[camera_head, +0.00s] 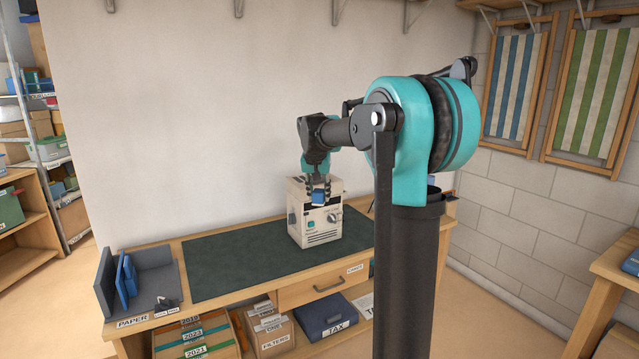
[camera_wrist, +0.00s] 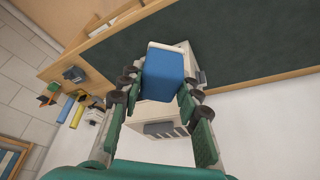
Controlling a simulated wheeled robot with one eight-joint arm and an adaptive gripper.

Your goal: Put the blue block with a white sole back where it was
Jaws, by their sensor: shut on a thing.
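The blue block (camera_head: 319,197) is between the fingers of my gripper (camera_head: 317,187), in front of the upper part of the beige appliance (camera_head: 325,236). In the wrist view the block (camera_wrist: 164,76) shows its blue face and a thin pale edge. The fingers of my gripper (camera_wrist: 161,92) are shut on its two sides. The beige appliance (camera_wrist: 158,116) lies behind and below the block. I cannot tell whether the block touches it. The underside of the block is hidden.
The appliance stands on a dark green mat (camera_head: 235,262) on the wooden bench. A grey organiser (camera_head: 158,281) with blue upright pieces is at the bench's left end. The mat left of the appliance is clear. Small tools (camera_wrist: 72,106) show in the wrist view.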

